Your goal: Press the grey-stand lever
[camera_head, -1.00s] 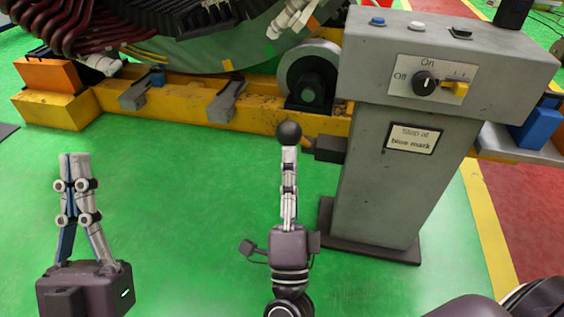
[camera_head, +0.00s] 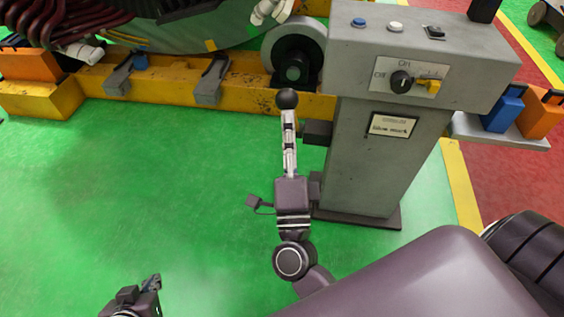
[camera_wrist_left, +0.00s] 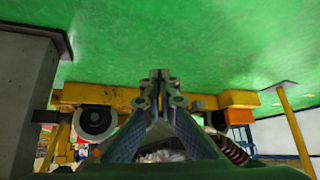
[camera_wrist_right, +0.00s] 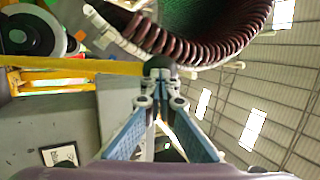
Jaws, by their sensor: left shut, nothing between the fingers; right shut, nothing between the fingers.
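The grey stand (camera_head: 375,165) is right of centre in the head view. Its lever shows a black ball knob (camera_head: 287,98) to the left of the stand; the lever's shaft is hidden behind my right gripper. My right gripper (camera_head: 288,114) is shut and empty, pointing up with its fingertips just below the knob in the picture. I cannot tell whether they touch. In the right wrist view a dark round shape (camera_wrist_right: 160,62) shows at the fingertips. My left gripper (camera_head: 152,281) is low at the bottom left, shut and empty, far from the lever; its fingers show in the left wrist view (camera_wrist_left: 159,76).
The stand's top carries a blue button (camera_head: 358,22), a white button (camera_head: 396,27) and a black switch (camera_head: 434,32). A black dial (camera_head: 401,81) is on its front. A yellow rail (camera_head: 180,107) runs behind. The green floor (camera_head: 130,190) at left is clear.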

